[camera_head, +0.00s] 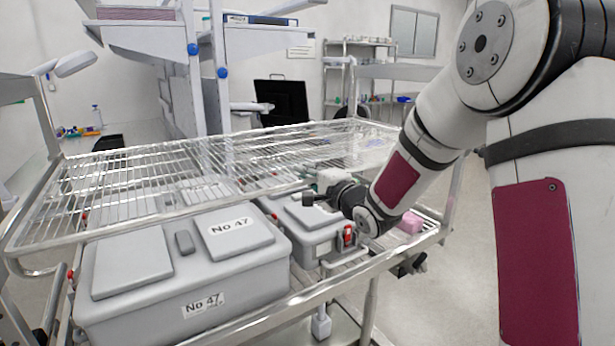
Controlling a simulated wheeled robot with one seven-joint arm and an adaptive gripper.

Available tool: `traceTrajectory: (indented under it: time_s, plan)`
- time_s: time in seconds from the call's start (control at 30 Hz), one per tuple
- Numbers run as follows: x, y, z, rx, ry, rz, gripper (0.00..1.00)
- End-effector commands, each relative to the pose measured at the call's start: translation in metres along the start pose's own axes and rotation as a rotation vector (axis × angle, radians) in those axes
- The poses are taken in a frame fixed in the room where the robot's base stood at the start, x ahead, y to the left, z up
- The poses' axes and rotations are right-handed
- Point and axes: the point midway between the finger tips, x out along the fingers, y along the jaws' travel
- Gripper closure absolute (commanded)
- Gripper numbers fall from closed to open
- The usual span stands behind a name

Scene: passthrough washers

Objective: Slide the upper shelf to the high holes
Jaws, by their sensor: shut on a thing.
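The upper shelf (115,205) is a silver wire rack across the cart, above grey lidded boxes. Its front rail (150,228) runs from the near left towards the far right. My gripper (312,199) is at this front rail, right of the picture's middle, and shut on the shelf. The fingers are small here, and the exact contact is partly hidden by the gripper's body. My arm comes in from the right. The holes in the cart's posts are too small to make out.
A large grey box (235,273) marked No 47 stands under the shelf at left. A smaller grey box (304,232) is close below my gripper. A pink block (410,223) lies to the right. Open floor (440,300) shows at right.

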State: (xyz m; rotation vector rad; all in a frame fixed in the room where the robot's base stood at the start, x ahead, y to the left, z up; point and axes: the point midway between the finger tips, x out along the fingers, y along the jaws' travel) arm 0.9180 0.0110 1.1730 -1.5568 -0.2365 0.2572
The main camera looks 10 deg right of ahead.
Motion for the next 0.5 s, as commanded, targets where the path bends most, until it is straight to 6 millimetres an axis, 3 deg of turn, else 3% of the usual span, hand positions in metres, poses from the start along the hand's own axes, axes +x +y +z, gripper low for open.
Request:
traceTrajectory:
  time_s: [0.03, 0.2, 0.5]
  plan:
    - [-0.002, -0.021, -0.001, -0.003, 0.002, -0.019, 1.00]
    - [-0.002, -0.045, 0.000, -0.004, 0.002, -0.021, 1.00]
    - [0.000, -0.056, -0.001, -0.003, 0.002, -0.020, 1.00]
